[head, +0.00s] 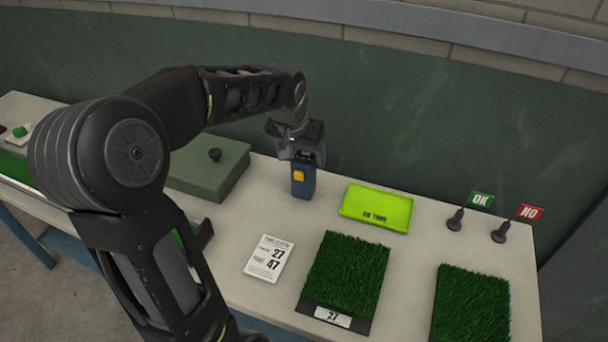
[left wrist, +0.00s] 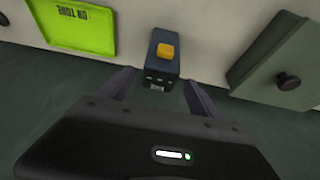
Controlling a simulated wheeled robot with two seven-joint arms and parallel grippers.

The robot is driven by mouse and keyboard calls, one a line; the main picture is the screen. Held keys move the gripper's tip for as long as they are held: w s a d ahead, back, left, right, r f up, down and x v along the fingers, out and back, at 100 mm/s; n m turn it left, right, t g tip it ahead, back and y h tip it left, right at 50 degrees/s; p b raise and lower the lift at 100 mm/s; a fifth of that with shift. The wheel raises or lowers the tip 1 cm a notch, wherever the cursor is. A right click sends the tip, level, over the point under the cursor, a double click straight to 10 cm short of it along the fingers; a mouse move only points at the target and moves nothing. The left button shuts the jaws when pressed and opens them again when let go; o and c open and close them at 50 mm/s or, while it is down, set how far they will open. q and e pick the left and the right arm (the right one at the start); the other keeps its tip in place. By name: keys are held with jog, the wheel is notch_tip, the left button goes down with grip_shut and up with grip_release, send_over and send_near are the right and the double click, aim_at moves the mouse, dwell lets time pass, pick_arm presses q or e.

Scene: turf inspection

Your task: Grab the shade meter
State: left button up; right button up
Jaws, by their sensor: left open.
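The shade meter (head: 303,180) is a dark blue upright block with a yellow-orange button on its front. It stands on the table between the green box and the lime tray. My left gripper (head: 305,150) is over its top from behind. In the left wrist view the shade meter (left wrist: 163,60) lies between the two fingers of my left gripper (left wrist: 157,80), with a gap visible on each side. The gripper is open. My right gripper is not in view.
A green lidded box (head: 205,170) with a black knob stands left of the meter. A lime tray (head: 377,199) lies to its right. A card (head: 269,258), turf samples (head: 345,270) and (head: 472,305), and OK (head: 456,219) and NO (head: 501,232) stamps occupy the table. A wall stands behind.

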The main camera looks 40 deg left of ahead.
pick_arm(q)
jog(key=shift+f, duration=0.15)
jog(key=p+x, duration=0.1)
jog(key=x, duration=0.4)
jog(key=shift+d, duration=0.1)
jog(key=shift+c, duration=0.5)
grip_shut()
dwell(0.8)
